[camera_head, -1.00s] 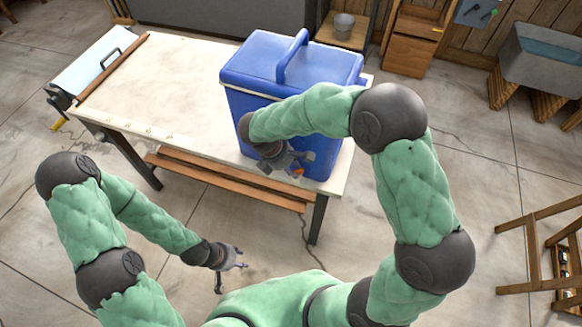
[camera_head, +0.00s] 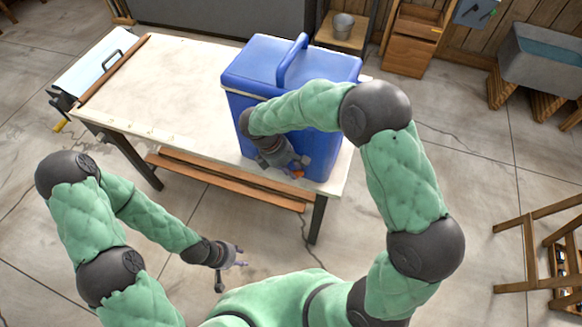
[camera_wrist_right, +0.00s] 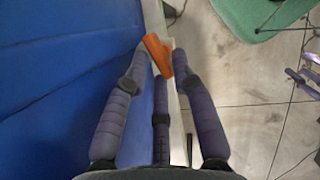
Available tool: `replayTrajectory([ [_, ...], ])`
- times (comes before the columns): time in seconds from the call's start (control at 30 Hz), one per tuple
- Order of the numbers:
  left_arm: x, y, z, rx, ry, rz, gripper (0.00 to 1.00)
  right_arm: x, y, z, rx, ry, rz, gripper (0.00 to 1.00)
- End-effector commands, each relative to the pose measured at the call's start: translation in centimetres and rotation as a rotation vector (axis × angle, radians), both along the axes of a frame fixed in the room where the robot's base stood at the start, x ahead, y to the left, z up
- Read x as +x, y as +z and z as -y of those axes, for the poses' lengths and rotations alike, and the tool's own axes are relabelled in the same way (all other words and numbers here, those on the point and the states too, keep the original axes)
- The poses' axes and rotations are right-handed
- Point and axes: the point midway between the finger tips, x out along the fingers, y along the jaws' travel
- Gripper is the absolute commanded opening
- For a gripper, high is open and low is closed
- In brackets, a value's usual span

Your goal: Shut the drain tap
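The blue cooler box (camera_head: 245,75) stands on the right part of the white table. An orange tap handle (camera_wrist_right: 157,55) shows low beside its blue wall in the right wrist view, slanted, and as a small orange spot in the head view (camera_head: 299,174). My right gripper (camera_wrist_right: 160,62) is at the handle, with fingertips on either side of it; whether they press on it I cannot tell. The tap's body and outlet are mostly hidden by the fingers. My left gripper (camera_head: 240,257) is open and empty, in front of the table and away from the box.
The white table top (camera_head: 165,90) is clear left of the box, with a brown rail (camera_head: 113,68) near its left end. A wooden slat shelf (camera_head: 235,183) runs below. A wooden stool frame (camera_head: 540,225) stands at the right. Open floor lies around.

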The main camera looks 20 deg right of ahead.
Motion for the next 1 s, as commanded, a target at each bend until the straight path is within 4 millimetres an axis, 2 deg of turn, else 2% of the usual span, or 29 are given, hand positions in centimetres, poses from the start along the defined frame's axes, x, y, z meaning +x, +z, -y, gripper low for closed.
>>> replayTrajectory([
  [0.37, 0.0, 0.0, 0.0, 0.000, 0.000, 0.000, 0.40, 0.1, 0.5, -0.2, 0.000, 0.001, 0.002, 0.29],
  [0.57, 0.0, 0.0, 0.0, 0.000, 0.000, 0.000, 0.40, 0.4, 3.2, -1.3, 0.001, 0.002, 0.004, 0.29],
  [0.8, 0.0, 0.0, 0.0, 0.000, 0.000, 0.000, 0.40, 0.9, 7.5, -3.1, 0.001, 0.002, 0.004, 0.29],
  [1.0, 0.0, 0.0, 0.0, 0.000, 0.000, 0.000, 0.40, 1.2, 10.1, -4.1, 0.000, 0.001, 0.002, 0.29],
])
